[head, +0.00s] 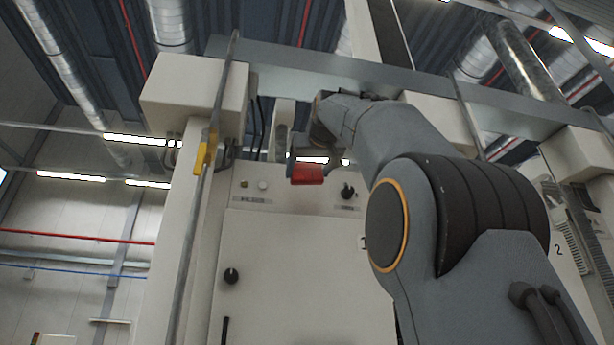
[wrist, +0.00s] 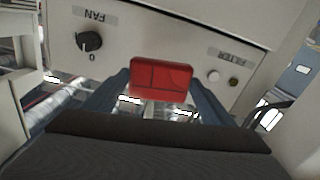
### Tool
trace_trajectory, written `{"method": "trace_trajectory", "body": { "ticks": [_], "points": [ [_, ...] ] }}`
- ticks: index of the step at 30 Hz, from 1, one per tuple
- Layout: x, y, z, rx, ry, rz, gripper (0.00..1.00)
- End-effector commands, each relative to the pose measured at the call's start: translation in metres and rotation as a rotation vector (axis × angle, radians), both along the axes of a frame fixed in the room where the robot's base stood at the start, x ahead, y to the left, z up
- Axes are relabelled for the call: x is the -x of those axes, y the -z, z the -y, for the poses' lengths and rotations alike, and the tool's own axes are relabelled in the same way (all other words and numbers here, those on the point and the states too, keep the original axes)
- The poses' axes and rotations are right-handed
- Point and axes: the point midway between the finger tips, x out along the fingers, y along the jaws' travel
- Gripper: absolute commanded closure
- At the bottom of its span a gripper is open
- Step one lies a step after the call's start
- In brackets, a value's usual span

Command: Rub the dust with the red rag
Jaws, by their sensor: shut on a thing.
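The red rag (head: 307,174) is a small red block-like piece at the end of my arm in the head view, in front of the upper part of a white panel. In the wrist view the red rag (wrist: 161,76) sits between the two fingers of my gripper (wrist: 163,92), which is shut on it. In the head view my gripper (head: 300,160) is small and partly hidden by the wrist. I cannot make out any dust in either view.
The white machine panel (head: 290,270) carries a black knob (head: 347,191), another knob (head: 231,276) lower left, and small buttons. The wrist view shows a knob labelled FAN (wrist: 89,41) and a filter label. A grey post with a yellow fitting (head: 201,158) stands at left.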

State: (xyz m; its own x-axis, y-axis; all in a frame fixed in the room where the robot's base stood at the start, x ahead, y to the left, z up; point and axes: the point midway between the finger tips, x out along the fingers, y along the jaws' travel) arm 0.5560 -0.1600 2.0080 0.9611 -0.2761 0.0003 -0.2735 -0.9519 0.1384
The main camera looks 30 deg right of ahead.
Motion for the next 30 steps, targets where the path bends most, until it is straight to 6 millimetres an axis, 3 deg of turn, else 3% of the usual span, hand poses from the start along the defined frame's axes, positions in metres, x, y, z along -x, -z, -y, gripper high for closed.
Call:
{"method": "trace_trajectory", "body": {
  "ticks": [10, 21, 30],
  "points": [
    [0.002, 0.0, 0.0, 0.0, 0.0, 0.0, 0.4],
    [0.027, 0.0, -0.008, 0.0, 0.0, 0.001, 0.4],
    [0.029, 0.0, -0.008, 0.0, 0.0, 0.0, 0.4]
  ]
}}
